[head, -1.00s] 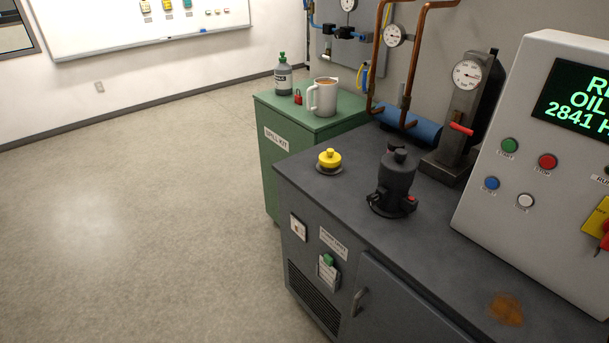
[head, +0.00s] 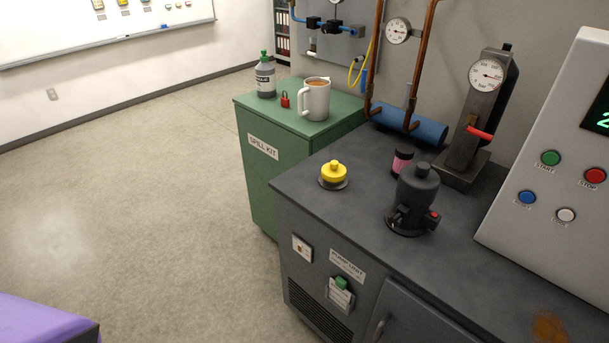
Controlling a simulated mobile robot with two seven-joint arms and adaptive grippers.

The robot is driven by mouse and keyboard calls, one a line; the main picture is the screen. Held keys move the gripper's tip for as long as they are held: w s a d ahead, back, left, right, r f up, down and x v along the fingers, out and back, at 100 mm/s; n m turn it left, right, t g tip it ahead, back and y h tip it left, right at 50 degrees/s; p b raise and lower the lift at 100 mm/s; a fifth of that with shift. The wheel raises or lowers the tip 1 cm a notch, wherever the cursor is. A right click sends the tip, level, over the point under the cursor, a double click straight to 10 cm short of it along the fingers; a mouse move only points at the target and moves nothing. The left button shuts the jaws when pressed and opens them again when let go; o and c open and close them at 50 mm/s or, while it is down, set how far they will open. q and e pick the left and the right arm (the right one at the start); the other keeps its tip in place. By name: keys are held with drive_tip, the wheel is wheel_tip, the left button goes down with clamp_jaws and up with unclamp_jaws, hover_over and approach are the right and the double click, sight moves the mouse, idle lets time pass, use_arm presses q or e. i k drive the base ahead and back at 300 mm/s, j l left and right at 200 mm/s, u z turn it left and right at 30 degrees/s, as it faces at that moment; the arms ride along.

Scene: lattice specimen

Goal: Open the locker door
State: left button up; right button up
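I see nothing labelled as a locker. The grey pump-unit cabinet (head: 370,264) has a door (head: 415,320) at the bottom edge of the head view. Its upper left part shows, with an upright handle (head: 381,326) at its left side. The door looks shut, and its lower part is cut off by the frame. A green cabinet (head: 278,172) labelled SPILL KIT stands behind it to the left. Neither of my grippers is in view.
A mug (head: 316,100), bottle (head: 265,77) and red padlock (head: 285,100) stand on the green cabinet. A yellow-capped fitting (head: 333,174) and black pump-like device (head: 413,203) stand on the grey top. Open floor lies left. A purple shape, unclear what, enters lower left.

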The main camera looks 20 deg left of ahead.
sight(268, 150)
drive_tip(key=i+j+z, duration=0.1)
drive_tip(key=j, duration=0.25)
drive_tip(key=i+j+z, duration=0.1)
drive_tip(key=j, duration=0.25)
drive_tip(key=i+j+z, duration=0.1)
drive_tip(key=j, duration=0.25)
drive_tip(key=i+j, duration=0.1)
drive_tip(key=j, duration=0.4)
drive_tip(key=i+j, duration=0.15)
drive_tip(key=j, duration=0.35)
drive_tip(key=i+j, duration=0.1)
drive_tip(key=j, duration=0.4)
drive_tip(key=i+j, duration=0.1)
drive_tip(key=j, duration=0.4)
drive_tip(key=i+j, duration=0.15)
drive_tip(key=j, duration=0.35)
drive_tip(key=l+z, duration=0.05)
